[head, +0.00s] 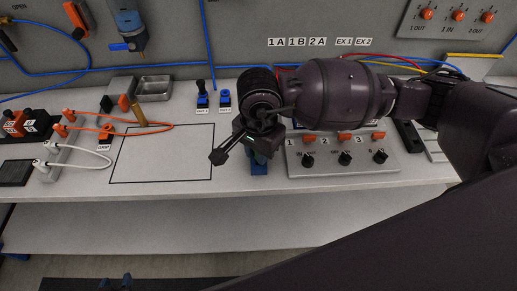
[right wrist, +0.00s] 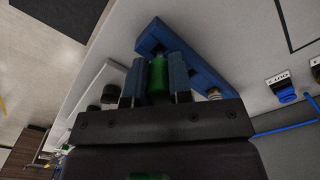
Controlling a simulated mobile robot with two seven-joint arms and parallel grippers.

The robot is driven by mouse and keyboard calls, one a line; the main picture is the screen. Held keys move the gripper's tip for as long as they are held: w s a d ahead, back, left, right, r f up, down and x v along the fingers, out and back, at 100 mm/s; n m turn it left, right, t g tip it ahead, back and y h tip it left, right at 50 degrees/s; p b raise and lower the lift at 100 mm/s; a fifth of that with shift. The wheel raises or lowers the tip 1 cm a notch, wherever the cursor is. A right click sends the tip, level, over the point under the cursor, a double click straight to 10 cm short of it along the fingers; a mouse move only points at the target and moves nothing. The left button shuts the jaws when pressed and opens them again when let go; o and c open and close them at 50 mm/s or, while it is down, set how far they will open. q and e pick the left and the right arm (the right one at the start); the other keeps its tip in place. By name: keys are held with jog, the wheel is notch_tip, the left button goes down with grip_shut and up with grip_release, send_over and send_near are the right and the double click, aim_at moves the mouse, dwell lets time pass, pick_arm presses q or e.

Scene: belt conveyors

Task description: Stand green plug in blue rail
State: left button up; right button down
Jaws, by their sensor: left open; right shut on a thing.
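The green plug (right wrist: 158,82) is between the two fingers of my right gripper (right wrist: 158,84), which is shut on it. In the right wrist view, the blue rail (right wrist: 206,68) lies just beyond the plug's far end. I cannot tell whether the plug touches the rail or sits in it. In the head view, my right gripper (head: 259,153) is over the rail (head: 259,170) near the table's front edge and hides the plug and most of the rail.
A switch box (head: 343,157) with numbered orange and black parts stands right of the rail. A black outlined area (head: 165,155) lies open at left. Blue plugs (head: 225,99) stand behind. Orange and white cables (head: 85,150) and a metal tray (head: 154,89) are farther left.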

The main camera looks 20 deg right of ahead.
jog(key=shift+f+b, duration=0.9)
jog(key=shift+f, duration=0.15)
dwell(1.4)
jog(key=c, duration=0.5)
grip_release()
jog(key=shift+c, duration=0.2)
jog(key=shift+r+p, duration=1.6)
jog(key=shift+r, duration=2)
jog(key=shift+s+f, duration=0.1)
jog(key=shift+s, duration=0.05)
